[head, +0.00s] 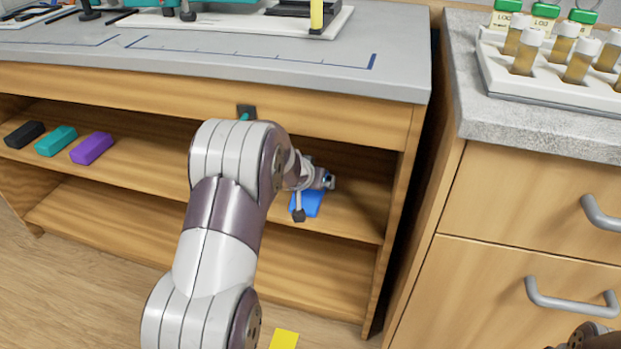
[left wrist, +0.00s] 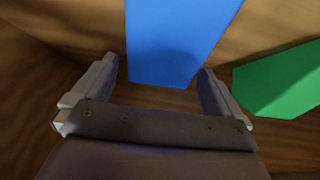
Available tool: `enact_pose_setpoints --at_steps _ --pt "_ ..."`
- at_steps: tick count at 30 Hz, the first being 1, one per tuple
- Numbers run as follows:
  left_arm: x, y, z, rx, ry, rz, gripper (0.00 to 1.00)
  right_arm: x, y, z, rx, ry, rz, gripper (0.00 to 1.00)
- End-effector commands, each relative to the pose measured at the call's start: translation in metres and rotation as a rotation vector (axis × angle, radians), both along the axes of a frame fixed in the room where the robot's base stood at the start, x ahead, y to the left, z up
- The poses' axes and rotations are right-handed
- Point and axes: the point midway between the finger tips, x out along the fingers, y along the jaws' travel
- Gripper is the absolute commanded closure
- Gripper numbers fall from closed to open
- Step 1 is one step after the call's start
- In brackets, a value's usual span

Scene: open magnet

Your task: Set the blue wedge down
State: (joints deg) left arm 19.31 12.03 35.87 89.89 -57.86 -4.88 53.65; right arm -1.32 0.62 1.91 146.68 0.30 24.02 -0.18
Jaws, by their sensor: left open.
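The blue wedge (head: 308,203) is on the upper shelf of the wooden bench, near its right end, partly hidden by my left gripper. My left gripper (head: 313,197) reaches into the shelf opening around it. In the left wrist view the blue wedge (left wrist: 175,40) extends between the two spread fingers (left wrist: 158,76), with a narrow gap beside the left finger. The left gripper is open. The wedge seems to rest on the shelf board. At the lower right corner of the head view, only a small dark part of my right arm shows, and its jaws cannot be made out.
A green block (left wrist: 282,82) lies close by the right finger in the left wrist view. Black (head: 25,134), teal (head: 56,140) and purple (head: 92,148) blocks sit at the shelf's left. A yellow piece (head: 284,339) is low down. A drawer cabinet (head: 530,225) stands right.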

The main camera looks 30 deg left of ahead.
Motion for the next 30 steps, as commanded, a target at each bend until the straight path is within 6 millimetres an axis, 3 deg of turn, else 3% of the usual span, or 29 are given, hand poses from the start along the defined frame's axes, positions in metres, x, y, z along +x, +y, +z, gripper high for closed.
enact_pose_setpoints --at_steps 9,16,19,21,25,27,30 --pt "-0.054 -0.013 0.064 0.0 -0.002 0.001 0.0 0.0 0.0 0.041 0.0 0.0 0.0 0.57" --pt "-0.08 -0.024 0.079 0.004 0.019 -0.001 0.0 0.0 0.0 0.051 0.0 0.0 0.0 0.57" --pt "-0.118 -0.062 0.066 0.016 0.178 -0.03 0.0 0.0 0.0 0.051 0.0 0.0 0.0 0.57" --pt "-0.164 -0.1 0.052 0.008 0.351 -0.086 0.0 0.0 0.0 0.05 0.0 0.0 0.0 0.57" --pt "-0.238 -0.15 0.038 -0.042 0.585 -0.202 0.0 0.0 0.0 0.05 0.0 0.0 0.0 0.57" --pt "-0.259 -0.163 0.035 -0.064 0.647 -0.239 0.0 0.0 0.0 0.05 0.0 0.0 0.0 0.57" --pt "-0.267 -0.167 0.034 -0.074 0.67 -0.254 0.0 0.0 0.0 0.05 0.0 0.0 0.0 0.57"
